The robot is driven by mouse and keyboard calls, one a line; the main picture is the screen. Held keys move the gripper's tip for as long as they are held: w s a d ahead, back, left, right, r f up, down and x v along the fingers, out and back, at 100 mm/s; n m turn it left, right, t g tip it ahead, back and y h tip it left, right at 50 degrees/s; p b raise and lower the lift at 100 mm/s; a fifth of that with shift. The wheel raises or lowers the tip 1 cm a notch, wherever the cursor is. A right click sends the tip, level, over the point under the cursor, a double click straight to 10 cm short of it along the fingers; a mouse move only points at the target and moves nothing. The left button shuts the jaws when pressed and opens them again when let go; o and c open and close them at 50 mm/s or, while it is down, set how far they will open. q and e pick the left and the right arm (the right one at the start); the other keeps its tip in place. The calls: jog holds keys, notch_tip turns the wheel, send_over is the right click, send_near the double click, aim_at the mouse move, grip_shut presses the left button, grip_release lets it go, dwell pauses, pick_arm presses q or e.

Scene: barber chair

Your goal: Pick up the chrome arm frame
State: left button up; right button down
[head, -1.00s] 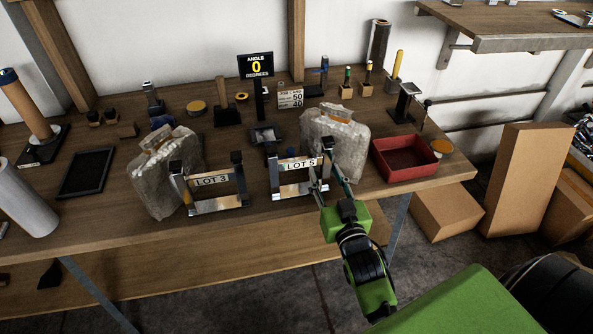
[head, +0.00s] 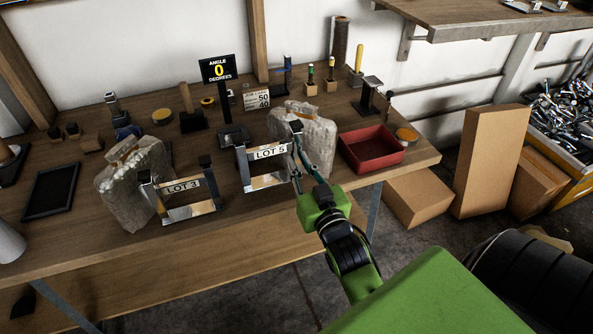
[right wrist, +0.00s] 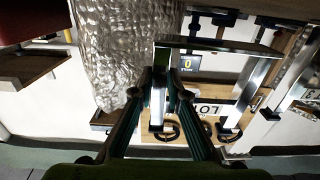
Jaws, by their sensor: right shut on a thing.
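A chrome arm frame with a "LOT 5" label (head: 265,182) stands near the front of the bench, before a wrapped grey block. Its chrome post (right wrist: 157,110) shows between my fingers in the right wrist view. My right gripper (head: 296,152) is shut on the right-hand side of this frame; it also shows in the right wrist view (right wrist: 161,85). I cannot tell whether the frame touches the bench. A second chrome arm frame with a "LOT 3" label (head: 190,212) stands to the left, untouched. My left gripper is not in view.
Wrapped grey blocks stand behind the frames, one on the right (head: 316,140) and one on the left (head: 125,200). A red tray (head: 373,165) is right of my right gripper. An angle display (head: 218,70) stands behind. The bench's front edge (head: 240,220) is partly clear.

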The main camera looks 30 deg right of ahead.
jog(key=s+r, duration=0.2)
jog(key=r, duration=0.1)
jog(key=s+r, duration=0.1)
jog(key=s, duration=0.1)
jog(key=shift+a+r, duration=0.35)
jog(key=shift+r, duration=0.05)
jog(key=p, duration=0.3)
send_near(299, 146)
jog(key=s+r, duration=0.4)
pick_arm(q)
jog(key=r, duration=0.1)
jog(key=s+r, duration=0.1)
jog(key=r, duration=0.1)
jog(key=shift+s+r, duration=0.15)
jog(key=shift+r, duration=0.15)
pick_arm(e)
jog(key=shift+a+r, duration=0.1)
jog(key=shift+r, duration=0.05)
